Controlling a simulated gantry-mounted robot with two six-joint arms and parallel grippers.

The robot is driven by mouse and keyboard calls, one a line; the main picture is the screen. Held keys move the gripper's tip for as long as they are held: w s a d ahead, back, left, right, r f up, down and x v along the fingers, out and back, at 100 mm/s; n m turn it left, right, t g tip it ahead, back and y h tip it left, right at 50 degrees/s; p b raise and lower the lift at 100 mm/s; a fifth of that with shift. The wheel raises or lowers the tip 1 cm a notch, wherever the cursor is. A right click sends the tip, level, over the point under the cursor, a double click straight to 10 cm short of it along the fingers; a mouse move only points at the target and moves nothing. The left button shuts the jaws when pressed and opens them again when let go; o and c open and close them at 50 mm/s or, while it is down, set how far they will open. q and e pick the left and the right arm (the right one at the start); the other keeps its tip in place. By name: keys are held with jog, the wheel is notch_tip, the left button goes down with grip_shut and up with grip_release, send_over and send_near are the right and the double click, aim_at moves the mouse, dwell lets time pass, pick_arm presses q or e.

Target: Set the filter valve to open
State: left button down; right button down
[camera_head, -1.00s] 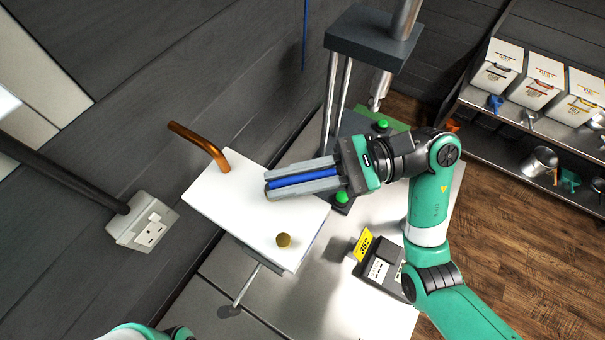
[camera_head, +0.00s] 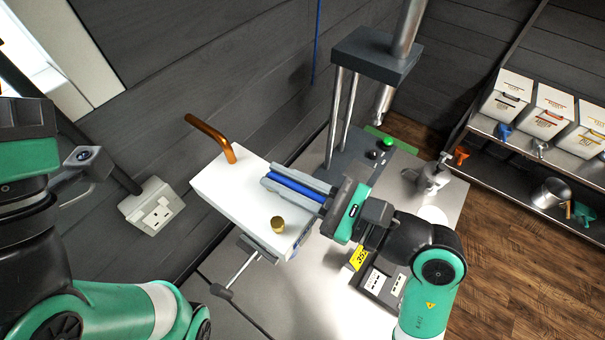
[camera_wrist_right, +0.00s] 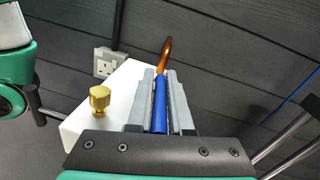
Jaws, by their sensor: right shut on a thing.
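A white box (camera_head: 222,206) stands at the wall with a copper pipe (camera_head: 213,137) rising from its back. A brass knob (camera_head: 277,224) is on its front part. A blue lever (camera_head: 298,188) lies over the box's right side; I take it for the filter valve's handle. My right gripper (camera_head: 290,186) is shut along this lever, its grey fingers on both sides. The right wrist view shows the blue lever (camera_wrist_right: 160,103) between the fingers, pointing towards the copper pipe. My left gripper (camera_head: 80,180) is at the left edge, apart from the box; its jaws are unclear.
A wall socket (camera_head: 155,208) is left of the box. A dark stand (camera_head: 375,55) with metal posts rises behind. A yellow-tagged device (camera_head: 375,278) is on the worktop, near my right arm. White bins (camera_head: 548,112) stand on the right shelf.

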jog(key=shift+w+d+t, duration=0.1)
jog(key=shift+t, duration=0.2)
jog(key=c, duration=0.9)
grip_release()
jog(key=shift+o, duration=0.2)
jog(key=b+v, duration=0.1)
jog(key=v, duration=1)
jog(key=shift+d, duration=0.25)
jog(key=shift+r, duration=0.1)
